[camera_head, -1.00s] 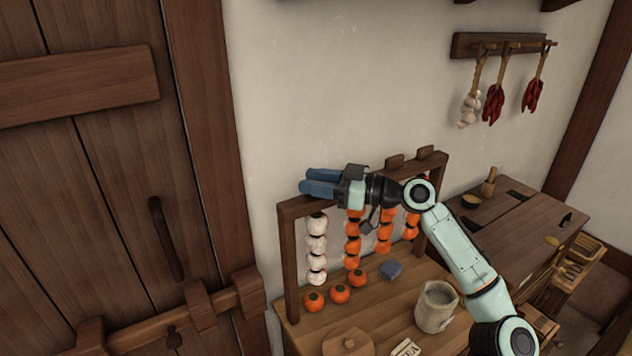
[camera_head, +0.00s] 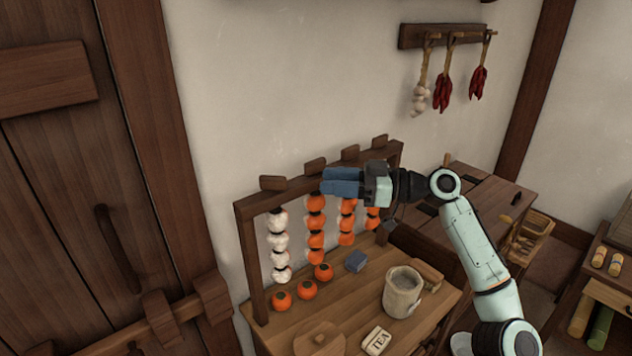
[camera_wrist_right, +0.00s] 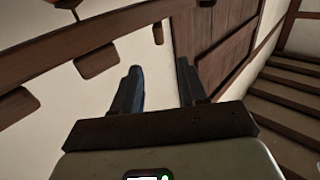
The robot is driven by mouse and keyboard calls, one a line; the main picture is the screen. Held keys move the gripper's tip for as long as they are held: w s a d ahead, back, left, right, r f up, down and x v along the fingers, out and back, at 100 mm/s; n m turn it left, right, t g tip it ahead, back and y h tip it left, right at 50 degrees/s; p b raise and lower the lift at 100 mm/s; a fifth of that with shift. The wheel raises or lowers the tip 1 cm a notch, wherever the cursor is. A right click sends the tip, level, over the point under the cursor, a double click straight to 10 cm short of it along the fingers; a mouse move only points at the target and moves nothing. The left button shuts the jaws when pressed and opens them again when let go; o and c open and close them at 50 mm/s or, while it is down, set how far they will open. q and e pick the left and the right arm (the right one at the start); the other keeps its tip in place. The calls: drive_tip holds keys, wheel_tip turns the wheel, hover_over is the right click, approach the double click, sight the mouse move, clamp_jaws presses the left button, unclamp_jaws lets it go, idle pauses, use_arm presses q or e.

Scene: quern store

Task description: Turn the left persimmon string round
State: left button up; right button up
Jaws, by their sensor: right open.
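The left persimmon string (camera_head: 279,245) hangs at the left end of a wooden rack. Its fruits look whitish, with dark gaps between them. A wooden tab (camera_head: 272,182) stands on the rack's top bar (camera_head: 298,189) above it. Orange persimmon strings (camera_head: 316,229) hang to its right. My right gripper (camera_head: 323,181) is open and empty, pointing left at bar height, in front of the second string's top and right of the left string. Its two separated fingers also show in the right wrist view (camera_wrist_right: 160,75). My left gripper is out of view.
Loose orange persimmons (camera_head: 307,290), a blue block (camera_head: 356,262), a stone-coloured jar (camera_head: 402,292), a round lid (camera_head: 318,338) and a tea label (camera_head: 377,341) are on the table below. Garlic (camera_head: 421,98) and chillies (camera_head: 442,92) hang on the wall. A plank door (camera_head: 60,230) is at left.

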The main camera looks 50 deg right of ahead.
sight(271, 179)
drive_tip(key=shift+s+d, duration=0.15)
drive_tip(key=shift+s, duration=0.05)
drive_tip(key=shift+o, duration=0.3)
